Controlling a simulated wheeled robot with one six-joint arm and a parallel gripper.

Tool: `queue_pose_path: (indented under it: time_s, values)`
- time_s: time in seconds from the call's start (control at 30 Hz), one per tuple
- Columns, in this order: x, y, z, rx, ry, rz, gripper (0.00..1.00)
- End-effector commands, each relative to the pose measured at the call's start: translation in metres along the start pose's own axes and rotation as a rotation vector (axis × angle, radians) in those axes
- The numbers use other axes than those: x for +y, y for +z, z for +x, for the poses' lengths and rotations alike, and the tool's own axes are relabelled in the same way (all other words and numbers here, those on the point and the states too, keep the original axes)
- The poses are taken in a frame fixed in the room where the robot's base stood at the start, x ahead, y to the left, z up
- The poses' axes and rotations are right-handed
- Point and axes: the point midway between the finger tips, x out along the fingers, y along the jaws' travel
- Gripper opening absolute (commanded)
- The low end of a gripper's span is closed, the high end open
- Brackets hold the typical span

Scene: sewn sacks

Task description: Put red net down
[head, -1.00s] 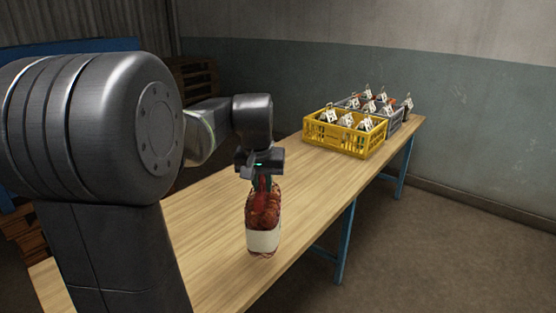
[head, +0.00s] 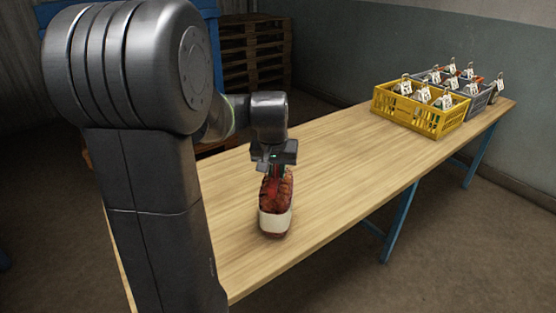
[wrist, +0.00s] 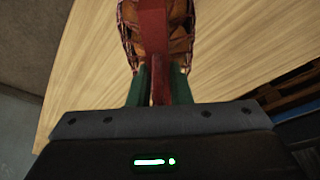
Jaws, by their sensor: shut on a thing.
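The red net (head: 276,191) is a long reddish-brown mesh sack with a pale band around its lower part. It hangs upright below my gripper (head: 274,166), over the near part of the wooden table (head: 330,157). My gripper is shut on the red net's top. In the wrist view the red net (wrist: 155,32) shows with a red strip between the green fingers of my gripper (wrist: 156,88). I cannot tell whether its bottom touches the table top.
A yellow crate (head: 433,120) with several tagged sacks stands at the table's far end. A grey crate (head: 474,104) with more tagged sacks stands behind it. The table between the red net and the crates is clear. Wooden pallets (head: 254,50) stand beyond the table.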

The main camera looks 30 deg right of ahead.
Motion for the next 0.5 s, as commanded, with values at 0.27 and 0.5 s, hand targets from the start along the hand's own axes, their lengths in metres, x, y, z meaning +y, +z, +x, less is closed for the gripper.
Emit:
queue_pose_path:
  time_s: [0.27, 0.5]
  values:
    - [0.0, 0.0025, 0.0115, 0.006, 0.0, 0.0, 0.0]
    - [0.0, 0.0033, 0.0138, 0.005, 0.0, 0.0, 0.0]
